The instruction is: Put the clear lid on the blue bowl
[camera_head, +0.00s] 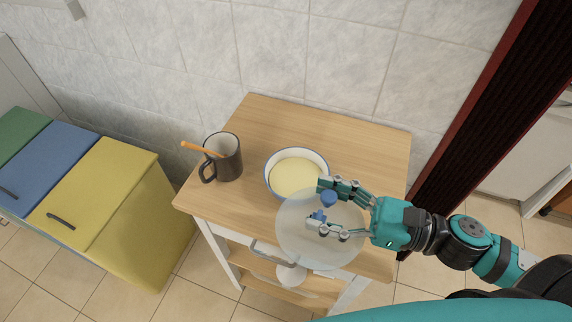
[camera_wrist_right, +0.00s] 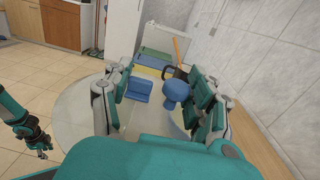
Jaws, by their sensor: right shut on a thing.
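The blue bowl (camera_head: 270,184) is white with a blue rim, holds something pale yellow and stands on the wooden table. The clear lid (camera_head: 298,243) is a round see-through disc. My right gripper (camera_head: 324,208) is shut on it, with blue pieces between the fingers; which of them belong to the lid I cannot tell. The lid is in front of the bowl, over the table's front edge, and its far edge comes close to the bowl's rim in the picture. The lid also shows in the right wrist view (camera_wrist_right: 78,118). My left gripper (camera_wrist_right: 38,137) shows small at the left there; its opening is unclear.
A dark mug (camera_head: 226,160) with an orange stick-like thing stands left of the bowl. The wooden table (camera_head: 360,140) is bare behind and right of the bowl. Green, blue and yellow cabinets (camera_head: 100,185) stand to the left, and a tiled wall is behind.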

